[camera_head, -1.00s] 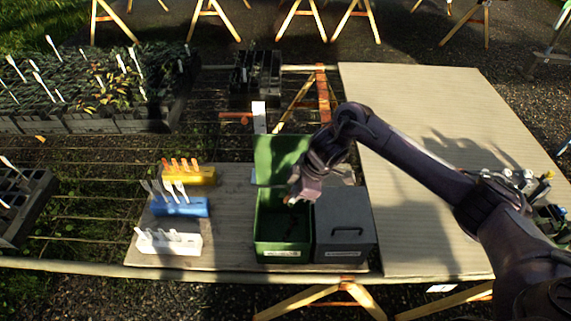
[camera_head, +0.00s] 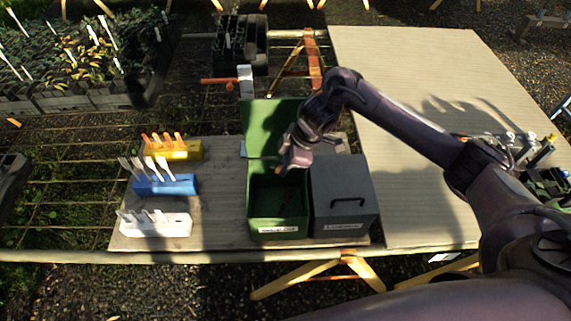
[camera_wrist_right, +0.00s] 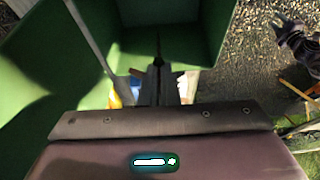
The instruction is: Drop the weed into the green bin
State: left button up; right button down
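The green bin (camera_head: 279,228) stands open at the table's front, its lid tilted up behind it. My right gripper (camera_head: 287,166) is over the bin opening, pointing down. In the right wrist view its two dark fingers (camera_wrist_right: 158,82) are close together, with green bin walls around them. Small brownish bits, seemingly the weed (camera_wrist_right: 178,74), stick out at the fingertips; a dark thin piece hangs between them. The weed is small and partly hidden by the fingers. My left gripper is out of view.
A grey lidded box (camera_head: 345,200) stands right beside the green bin. Yellow (camera_head: 172,151), blue (camera_head: 166,186) and white (camera_head: 154,225) label racks are at left. Dark plant trays (camera_head: 90,95) stand far left. The cardboard surface (camera_head: 420,90) at right is mostly clear.

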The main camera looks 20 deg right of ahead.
jog(key=shift+s+r, duration=0.15)
jog(key=c, duration=1.6)
grip_release()
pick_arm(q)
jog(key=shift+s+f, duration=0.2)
pick_arm(e)
jog(key=v, duration=0.7)
jog(key=shift+d+r, duration=0.2)
jog(key=shift+r, duration=0.1)
